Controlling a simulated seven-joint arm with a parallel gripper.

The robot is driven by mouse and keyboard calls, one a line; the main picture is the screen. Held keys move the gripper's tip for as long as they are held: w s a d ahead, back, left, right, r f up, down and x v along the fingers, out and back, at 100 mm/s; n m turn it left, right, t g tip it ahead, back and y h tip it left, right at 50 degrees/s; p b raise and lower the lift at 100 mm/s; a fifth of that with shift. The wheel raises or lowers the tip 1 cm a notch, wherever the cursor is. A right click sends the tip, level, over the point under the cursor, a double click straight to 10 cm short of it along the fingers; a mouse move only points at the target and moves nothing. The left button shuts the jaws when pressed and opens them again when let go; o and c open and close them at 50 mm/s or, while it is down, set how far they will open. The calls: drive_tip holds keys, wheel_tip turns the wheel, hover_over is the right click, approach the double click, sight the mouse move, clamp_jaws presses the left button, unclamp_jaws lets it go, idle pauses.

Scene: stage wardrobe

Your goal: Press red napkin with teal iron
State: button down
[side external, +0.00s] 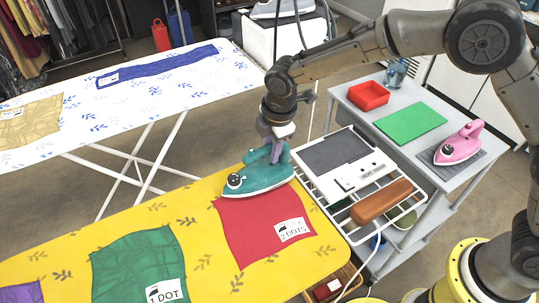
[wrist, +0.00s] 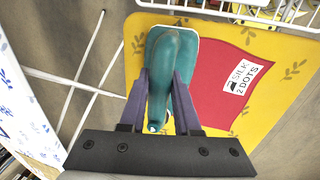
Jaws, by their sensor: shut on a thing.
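The teal iron (side external: 258,176) is at the top left part of the red napkin (side external: 266,225) on the yellow ironing board (side external: 200,215). My gripper (side external: 277,140) is shut on the iron's handle from above. In the wrist view, the gripper's fingers (wrist: 160,100) straddle the teal handle (wrist: 158,75), and the red napkin (wrist: 215,85) lies to the right of the iron. The napkin has a white label reading "2 DOTS", with "SILK" also legible in the wrist view. The iron's soleplate is hidden, so I cannot tell whether it touches the cloth.
A green napkin (side external: 138,262) labelled "1 DOT" and a purple cloth (side external: 22,292) lie on the yellow board. A wire rack (side external: 345,218) with a grey pad and brown block stands at its right end. A pink iron (side external: 459,143) sits on the grey cart. A white board stands behind.

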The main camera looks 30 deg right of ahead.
drive_tip(key=shift+r, duration=3)
